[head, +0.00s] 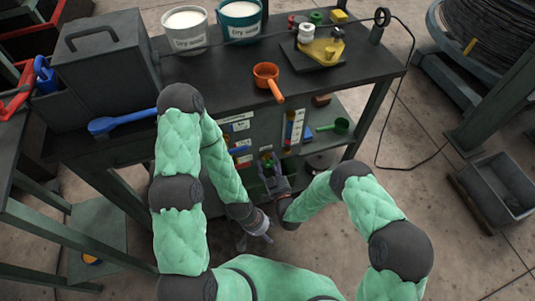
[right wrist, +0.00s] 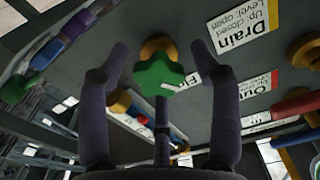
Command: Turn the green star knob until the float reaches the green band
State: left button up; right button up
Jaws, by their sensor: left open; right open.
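The green star knob (right wrist: 163,75) sits on a brass stem on the dark panel, with a white mark on its face. My right gripper (right wrist: 158,52) is open, its fingers on either side of the knob with visible gaps. In the head view my right gripper (head: 273,178) is at the panel front and largely covers the knob. An upright gauge (head: 291,130) with coloured bands is on the panel above it; the float is too small to make out. My left gripper (head: 262,228) is open and empty, low in front of the panel.
A Drain label (right wrist: 240,28) and red and blue levers (right wrist: 298,106) are beside the knob. A green scoop (head: 338,126) lies on the shelf at right.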

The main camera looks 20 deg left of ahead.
jog(key=shift+w+a, duration=0.1)
jog(key=shift+r, duration=0.1)
jog(key=shift+c, duration=0.3)
jog(key=c, duration=1.1)
jog(key=shift+r, duration=0.1)
